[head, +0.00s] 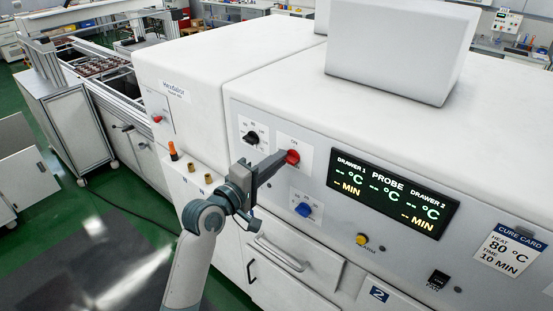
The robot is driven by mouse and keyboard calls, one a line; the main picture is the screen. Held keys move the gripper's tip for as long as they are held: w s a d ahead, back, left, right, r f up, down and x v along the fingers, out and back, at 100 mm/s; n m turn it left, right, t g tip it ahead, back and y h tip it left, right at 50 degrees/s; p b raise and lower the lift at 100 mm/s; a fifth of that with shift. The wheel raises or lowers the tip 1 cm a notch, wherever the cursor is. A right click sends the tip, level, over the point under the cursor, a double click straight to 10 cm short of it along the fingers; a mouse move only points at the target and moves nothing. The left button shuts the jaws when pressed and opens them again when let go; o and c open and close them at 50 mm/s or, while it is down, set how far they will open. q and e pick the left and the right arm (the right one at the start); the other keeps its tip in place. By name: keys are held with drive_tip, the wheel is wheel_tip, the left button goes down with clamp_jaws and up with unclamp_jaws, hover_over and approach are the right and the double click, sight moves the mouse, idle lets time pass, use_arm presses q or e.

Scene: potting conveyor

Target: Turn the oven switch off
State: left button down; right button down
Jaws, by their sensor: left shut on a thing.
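The oven is a large white machine with a grey front panel (345,240). A red switch knob (293,157) sits on a white plate labelled ON at the panel's upper left. My left gripper (284,158) reaches in from the lower left and is shut on the red knob, its fingers covering the knob's left side. The knob's exact angle is hard to tell. The dark display (392,193) reads DRAWER 1, PROBE and DRAWER 2, with dashes in place of numbers. My right gripper is out of view.
A black dial (251,138) is left of the red knob, and a blue dial (303,210) is below it. Drawer handles (278,253) stick out below. A cure card (509,251) hangs at right.

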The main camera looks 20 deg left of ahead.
use_arm(q)
drive_tip(key=shift+n, duration=0.6)
drive_tip(key=c, duration=1.8)
unclamp_jaws()
drive_tip(key=shift+w+f, duration=0.1)
drive_tip(key=b+v, duration=0.1)
drive_tip(key=v, duration=1.6)
drive_tip(key=shift+s+b, duration=0.2)
drive_tip(key=shift+b, duration=0.15)
